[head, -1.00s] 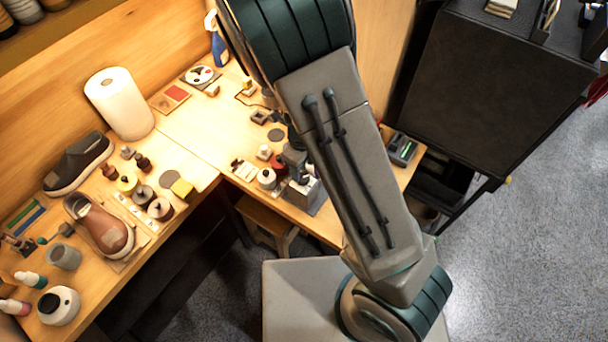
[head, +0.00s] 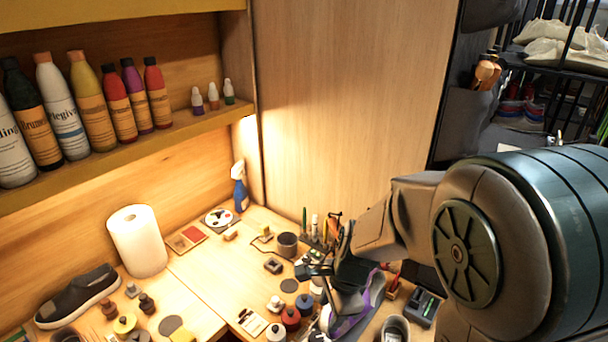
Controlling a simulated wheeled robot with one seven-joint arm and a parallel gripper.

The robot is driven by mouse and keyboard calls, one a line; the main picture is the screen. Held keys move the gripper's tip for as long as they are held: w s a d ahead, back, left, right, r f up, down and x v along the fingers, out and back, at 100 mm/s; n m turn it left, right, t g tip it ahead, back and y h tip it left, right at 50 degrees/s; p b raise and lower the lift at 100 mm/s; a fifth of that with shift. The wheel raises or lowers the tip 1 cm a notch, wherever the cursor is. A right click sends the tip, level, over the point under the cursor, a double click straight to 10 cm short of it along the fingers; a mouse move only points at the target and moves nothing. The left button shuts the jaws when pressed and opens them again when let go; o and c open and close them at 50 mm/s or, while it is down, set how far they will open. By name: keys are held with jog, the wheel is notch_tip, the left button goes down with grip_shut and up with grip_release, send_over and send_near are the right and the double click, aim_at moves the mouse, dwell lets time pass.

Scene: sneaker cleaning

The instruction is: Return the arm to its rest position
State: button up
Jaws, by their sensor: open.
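My arm comes in from the right side of the head view, and my gripper (head: 322,284) hangs at its end over the right part of the workbench (head: 215,272). The dark jaws are open, and I see nothing held between them. A grey and purple sneaker (head: 371,300) is just below and beside the gripper, partly hidden by it. I cannot tell whether they touch. A dark sneaker (head: 78,297) with a white sole stands at the left of the bench.
Small bottles and jars, among them a red jar (head: 290,318), crowd the bench near the gripper. A grey cup (head: 288,244) stands behind it. A paper roll (head: 137,240) and a blue spray bottle (head: 239,187) stand farther back. A shelf (head: 190,133) of bottles hangs above.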

jog(key=s+d+r+n+t+h+b, duration=0.2)
jog(key=s+d+r+n, duration=0.7)
jog(key=n, duration=0.6)
jog(key=shift+s+d+r+t+b, duration=0.25)
jog(key=shift+s+t+b, duration=0.25)
jog(key=shift+t+b, duration=0.15)
